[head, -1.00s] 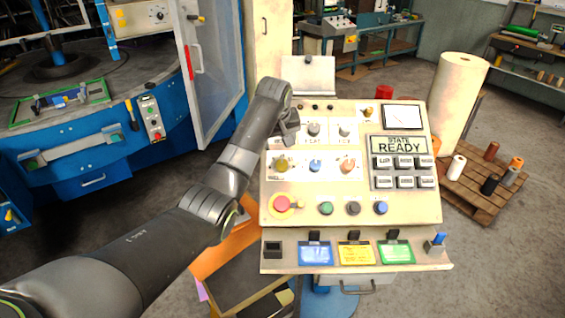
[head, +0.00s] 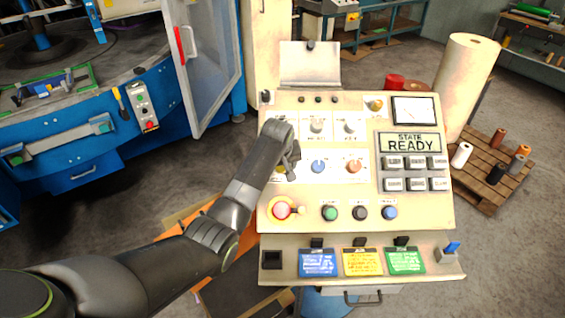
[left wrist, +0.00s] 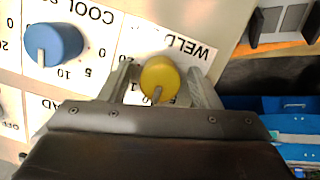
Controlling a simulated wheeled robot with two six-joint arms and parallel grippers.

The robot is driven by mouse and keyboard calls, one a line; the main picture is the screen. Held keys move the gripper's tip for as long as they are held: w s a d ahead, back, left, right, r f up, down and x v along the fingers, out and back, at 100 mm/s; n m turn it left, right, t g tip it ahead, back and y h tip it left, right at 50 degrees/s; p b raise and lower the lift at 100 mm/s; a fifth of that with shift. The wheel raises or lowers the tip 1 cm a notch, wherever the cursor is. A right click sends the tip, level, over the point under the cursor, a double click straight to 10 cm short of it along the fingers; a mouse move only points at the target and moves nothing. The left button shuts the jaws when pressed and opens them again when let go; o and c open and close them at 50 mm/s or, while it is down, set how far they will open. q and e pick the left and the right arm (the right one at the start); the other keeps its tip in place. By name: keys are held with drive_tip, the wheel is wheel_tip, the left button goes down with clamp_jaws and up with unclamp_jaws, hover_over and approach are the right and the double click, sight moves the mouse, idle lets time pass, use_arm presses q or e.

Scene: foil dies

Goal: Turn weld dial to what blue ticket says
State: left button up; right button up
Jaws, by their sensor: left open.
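The weld dial is a yellow knob (left wrist: 159,76) with the word WELD printed beside it in the left wrist view. Its grey pointer aims toward the bottom of that view. My left gripper (left wrist: 163,88) is open, with one finger on each side of the knob; I cannot tell whether they touch it. In the head view my left gripper (head: 288,170) is over the left end of the panel's lower dial row and mostly hides the yellow knob. The blue ticket (head: 317,262) stands on the panel's front ledge, its writing too small to read. My right gripper is not in view.
A blue COOL dial (left wrist: 54,45) sits beside the yellow one. The sloped panel (head: 430,212) also carries a red button (head: 282,210), a READY screen (head: 409,143), and yellow (head: 362,262) and green (head: 405,260) tickets. A blue machine (head: 90,165) stands at left.

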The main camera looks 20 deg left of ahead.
use_arm(q)
drive_tip(key=shift+s+d+r, duration=0.1)
drive_tip(key=shift+s, duration=0.1)
drive_tip(key=shift+c, duration=1.6)
drive_tip(key=c, duration=0.7)
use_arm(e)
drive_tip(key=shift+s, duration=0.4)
